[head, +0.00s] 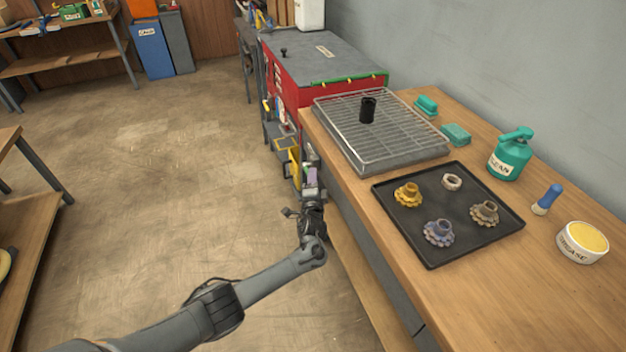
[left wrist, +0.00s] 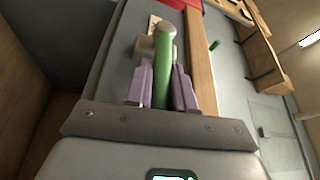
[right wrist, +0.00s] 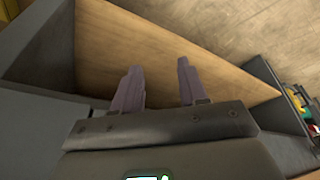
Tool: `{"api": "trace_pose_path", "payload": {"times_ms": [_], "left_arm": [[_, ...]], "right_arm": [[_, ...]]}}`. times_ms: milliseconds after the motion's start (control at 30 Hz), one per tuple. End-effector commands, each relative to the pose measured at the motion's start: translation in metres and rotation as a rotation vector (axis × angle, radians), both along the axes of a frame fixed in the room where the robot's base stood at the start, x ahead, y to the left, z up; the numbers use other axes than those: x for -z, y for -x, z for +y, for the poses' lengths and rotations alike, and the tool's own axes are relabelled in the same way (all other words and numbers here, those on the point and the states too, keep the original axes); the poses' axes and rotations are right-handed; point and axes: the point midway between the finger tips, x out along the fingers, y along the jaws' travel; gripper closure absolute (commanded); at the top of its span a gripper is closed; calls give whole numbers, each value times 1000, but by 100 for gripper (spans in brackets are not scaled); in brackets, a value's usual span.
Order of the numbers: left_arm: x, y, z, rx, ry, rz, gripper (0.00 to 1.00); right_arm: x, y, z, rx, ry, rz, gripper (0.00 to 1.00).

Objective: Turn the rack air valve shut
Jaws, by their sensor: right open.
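The rack air valve shows in the left wrist view as a green lever handle (left wrist: 163,75) with a grey rounded body (left wrist: 150,45) behind it, on the grey side of the bench. My left gripper (left wrist: 163,80) has its two purple fingers on either side of the green handle, closed in on it. In the head view my left gripper (head: 312,178) is at the bench's near left side, and the valve is hidden there. My right gripper (right wrist: 157,82) is open and empty in the right wrist view, facing a wooden shelf board; it is out of the head view.
The wooden bench (head: 385,265) carries a wire rack on a grey tray (head: 350,150), a black tray (head: 450,245) with several gears and a ring, a teal spray bottle (head: 510,155) and a grease tub (head: 583,242). A red cabinet (head: 290,85) stands behind.

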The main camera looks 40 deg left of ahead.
Motion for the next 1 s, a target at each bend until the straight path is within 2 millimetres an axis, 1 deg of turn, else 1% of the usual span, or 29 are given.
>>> {"api": "trace_pose_path", "payload": {"times_ms": [33, 133, 433, 567, 667, 1000], "left_arm": [[3, 0, 0, 3, 1, 6, 71], [2, 0, 0, 2, 1, 5, 55], [1, 1, 0, 1, 1, 3, 55], [1, 6, -5, 2, 2, 3, 55], [0, 15, -12, 3, 3, 4, 55], [6, 60, -48, 3, 2, 5, 55]], "right_arm": [[0, 0, 0, -1, 1, 1, 57], [1, 0, -1, -2, 3, 1, 57], [0, 1, -2, -7, 11, 0, 57], [-5, 1, -2, -6, 10, 2, 57], [-13, 1, -2, -6, 10, 2, 57], [-40, 0, -1, -2, 3, 2, 57]]}}
